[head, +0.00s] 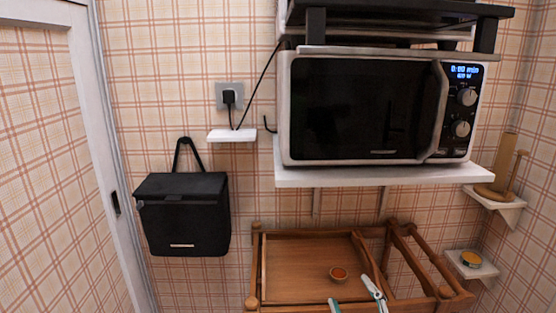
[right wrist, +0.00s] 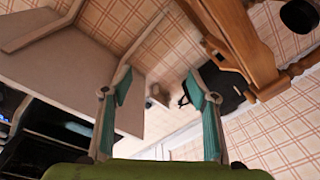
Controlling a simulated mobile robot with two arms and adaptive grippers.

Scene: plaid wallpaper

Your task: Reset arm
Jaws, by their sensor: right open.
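My right gripper (head: 354,294) shows at the bottom of the head view, in front of the wooden trolley. Only its two teal-padded fingertips show there. In the right wrist view my right gripper (right wrist: 160,86) has its fingers spread apart with nothing between them. My left gripper is not in either view.
The wooden trolley (head: 310,266) stands below the microwave (head: 365,108) on its white wall shelf (head: 380,176). A black bag (head: 183,214) hangs on the wall.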

